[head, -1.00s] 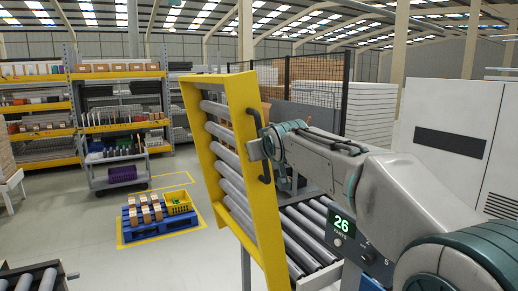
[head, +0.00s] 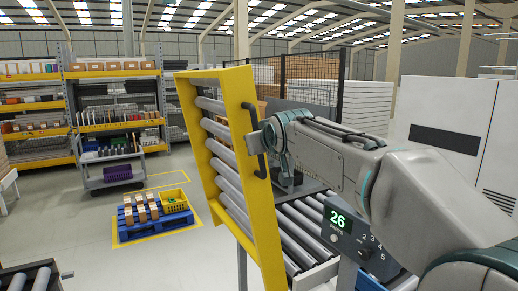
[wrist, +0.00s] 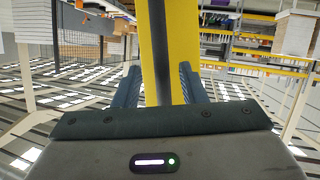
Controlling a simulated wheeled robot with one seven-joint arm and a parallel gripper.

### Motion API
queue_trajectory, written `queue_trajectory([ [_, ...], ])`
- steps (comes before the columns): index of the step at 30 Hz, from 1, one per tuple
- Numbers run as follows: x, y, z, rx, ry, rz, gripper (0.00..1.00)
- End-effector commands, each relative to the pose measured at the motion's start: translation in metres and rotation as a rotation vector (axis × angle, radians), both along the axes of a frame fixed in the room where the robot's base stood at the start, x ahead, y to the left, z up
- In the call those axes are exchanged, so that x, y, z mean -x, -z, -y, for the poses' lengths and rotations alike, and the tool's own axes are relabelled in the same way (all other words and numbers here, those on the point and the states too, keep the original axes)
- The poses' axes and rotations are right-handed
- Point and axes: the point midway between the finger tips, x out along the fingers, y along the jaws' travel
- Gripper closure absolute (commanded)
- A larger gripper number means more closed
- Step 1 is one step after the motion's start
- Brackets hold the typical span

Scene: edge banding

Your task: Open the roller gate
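The roller gate, a yellow frame (head: 257,185) with grey rollers (head: 226,155), stands steeply raised at the end of the roller conveyor (head: 300,232) in the head view. A black handle (head: 250,118) is fixed to its right side. My gripper (head: 258,142) is at the upper half of this handle; its fingertips are small there. In the wrist view, my gripper (wrist: 159,78) has its two dark fingers apart, one on each side of the black handle bar (wrist: 160,45), with yellow frame showing between finger and bar. It appears open around the handle.
A control box (head: 350,232) showing 26 stands right of the gate, below my arm. A blue pallet (head: 160,228) with boxes and a yellow crate (head: 174,201) lies left on open floor. A white cabinet (head: 440,105) is at the right.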

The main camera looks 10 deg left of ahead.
Motion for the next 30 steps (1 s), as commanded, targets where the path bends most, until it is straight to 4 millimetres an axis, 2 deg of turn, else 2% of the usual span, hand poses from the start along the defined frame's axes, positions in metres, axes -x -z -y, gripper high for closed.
queue_trajectory([
  [9, 0.056, -0.020, 0.026, -0.001, 0.002, 0.004, 0.62],
  [15, 0.080, -0.030, 0.037, -0.001, 0.003, 0.001, 0.62],
  [21, 0.089, -0.035, 0.042, 0.000, 0.002, -0.002, 0.62],
  [30, 0.090, -0.035, 0.042, 0.001, 0.003, -0.004, 0.62],
])
